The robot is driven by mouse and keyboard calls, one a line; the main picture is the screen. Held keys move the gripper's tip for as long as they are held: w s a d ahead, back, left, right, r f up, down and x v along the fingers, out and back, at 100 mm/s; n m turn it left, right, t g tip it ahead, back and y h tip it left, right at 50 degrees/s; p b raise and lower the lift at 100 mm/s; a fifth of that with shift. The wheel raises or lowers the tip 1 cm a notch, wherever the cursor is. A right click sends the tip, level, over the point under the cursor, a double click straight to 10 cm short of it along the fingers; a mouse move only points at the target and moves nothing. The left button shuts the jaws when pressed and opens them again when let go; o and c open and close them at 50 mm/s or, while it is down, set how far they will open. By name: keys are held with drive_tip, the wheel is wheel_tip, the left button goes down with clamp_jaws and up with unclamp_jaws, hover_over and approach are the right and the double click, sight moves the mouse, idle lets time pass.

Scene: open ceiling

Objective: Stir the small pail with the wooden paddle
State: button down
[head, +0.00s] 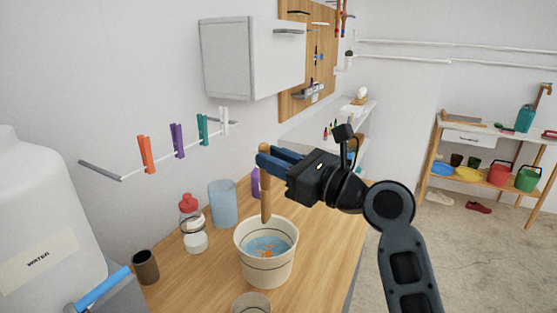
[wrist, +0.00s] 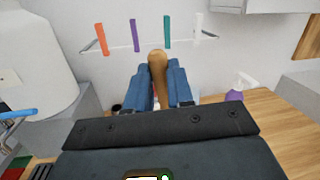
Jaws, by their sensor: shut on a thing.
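The small pail (head: 265,272) is cream with dark bands and stands on the wooden counter. It holds blue liquid with orange bits. The blue fingers are shut on the paddle's upper part, well above the rim. In the wrist view the paddle's rounded top (wrist: 157,68) shows between the fingers of my gripper (wrist: 160,80). The pail is hidden in that view.
A blue cylinder (head: 223,204), a red-topped bottle (head: 190,212) and a dark cup (head: 146,267) stand left of the pail. A light cup (head: 251,305) is in front. A large water container (head: 40,215) fills the left. Bare counter (head: 325,235) lies to the right.

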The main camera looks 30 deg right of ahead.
wheel_tip(320, 180, down, 14)
drive_tip(key=b, duration=0.8)
drive_tip(key=shift+r, duration=0.15)
idle(0.6)
idle(0.4)
